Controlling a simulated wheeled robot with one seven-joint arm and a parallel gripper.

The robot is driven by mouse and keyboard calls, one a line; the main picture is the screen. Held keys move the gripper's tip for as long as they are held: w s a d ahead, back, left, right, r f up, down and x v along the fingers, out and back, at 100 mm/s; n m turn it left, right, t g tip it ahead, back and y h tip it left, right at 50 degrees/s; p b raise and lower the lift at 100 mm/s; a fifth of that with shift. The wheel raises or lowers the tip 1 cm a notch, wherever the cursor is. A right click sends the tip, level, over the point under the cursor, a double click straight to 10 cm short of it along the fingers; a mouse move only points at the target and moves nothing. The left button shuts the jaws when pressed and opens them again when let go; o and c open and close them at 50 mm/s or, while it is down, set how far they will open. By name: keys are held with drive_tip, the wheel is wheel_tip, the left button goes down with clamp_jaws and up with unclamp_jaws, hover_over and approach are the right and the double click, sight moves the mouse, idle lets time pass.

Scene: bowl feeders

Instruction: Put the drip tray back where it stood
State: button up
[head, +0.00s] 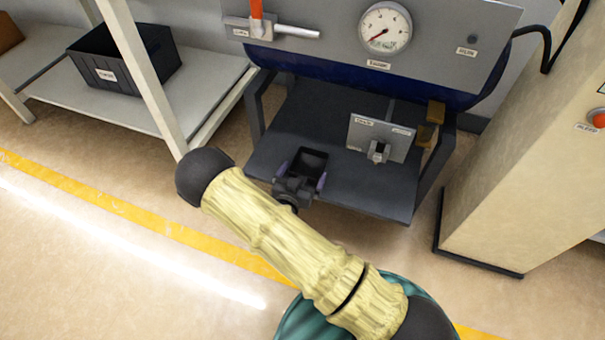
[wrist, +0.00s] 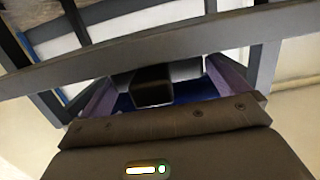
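The drip tray looks like a small dark open-topped box (head: 312,160) over the left front part of the dark deck under the machine. I cannot tell whether it touches the deck. My gripper (head: 301,178) is at its near side, with purple-grey fingers spread. In the wrist view a dark block (wrist: 153,88), apparently the tray, lies between the fingers (wrist: 165,92), with gaps visible on both sides. A grey upright plate (head: 362,137) with small labels and a short outlet (head: 378,151) stands on the deck to the right.
A gauge (head: 385,27) and an orange-handled valve (head: 257,22) sit on the grey panel above. A shelf with a black bin (head: 124,58) stands at left, its white post near the deck. A beige cabinet (head: 522,145) stands at right. Floor in front is clear.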

drive_tip(key=shift+d+r, duration=0.15)
drive_tip(key=shift+s+r+p, duration=0.1)
drive_tip(key=shift+s+p, duration=0.2)
drive_tip(key=p+v, duration=0.6)
drive_tip(key=v, duration=0.5)
drive_tip(key=shift+s, duration=0.2)
drive_tip(key=shift+w, duration=0.1)
